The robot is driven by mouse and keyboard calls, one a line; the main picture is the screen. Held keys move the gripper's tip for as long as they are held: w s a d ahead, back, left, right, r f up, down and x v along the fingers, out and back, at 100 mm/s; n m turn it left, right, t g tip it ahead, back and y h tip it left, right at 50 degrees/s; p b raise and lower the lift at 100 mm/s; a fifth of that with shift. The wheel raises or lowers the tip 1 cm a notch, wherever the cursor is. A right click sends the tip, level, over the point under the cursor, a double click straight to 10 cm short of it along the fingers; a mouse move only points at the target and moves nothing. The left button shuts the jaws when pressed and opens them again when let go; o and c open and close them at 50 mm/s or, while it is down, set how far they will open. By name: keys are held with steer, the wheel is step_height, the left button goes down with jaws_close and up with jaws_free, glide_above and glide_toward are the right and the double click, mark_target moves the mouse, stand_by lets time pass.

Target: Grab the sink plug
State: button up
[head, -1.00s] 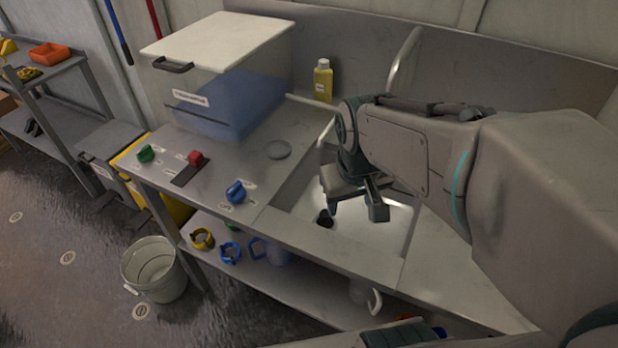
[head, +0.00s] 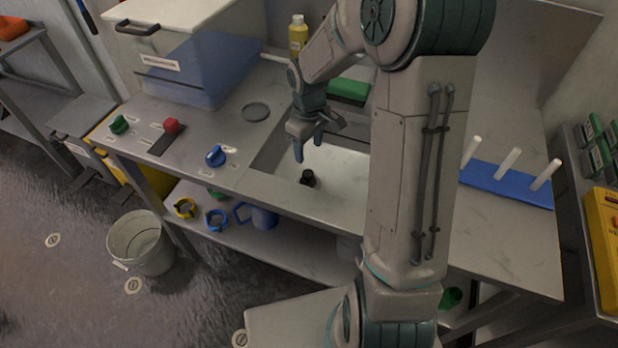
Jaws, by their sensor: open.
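A small black, round, stubby piece (head: 308,178), which looks like the sink plug, is at the bottom of the metal sink (head: 345,190), near its front left. I cannot tell whether it sits in the drain. My gripper (head: 309,149) is open and empty over the sink's left part. Its fingers point down, above and slightly behind the black piece, apart from it. My arm hides the right part of the sink.
A flat grey disc (head: 256,112) lies on the counter left of the sink, near a blue knob (head: 215,156). A blue rack with white pegs (head: 505,184) is right.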

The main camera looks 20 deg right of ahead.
mark_target(308, 173)
step_height(308, 173, down, 12)
steer(key=shift+w+r, duration=0.15)
stand_by(0.4)
steer(key=c, duration=1)
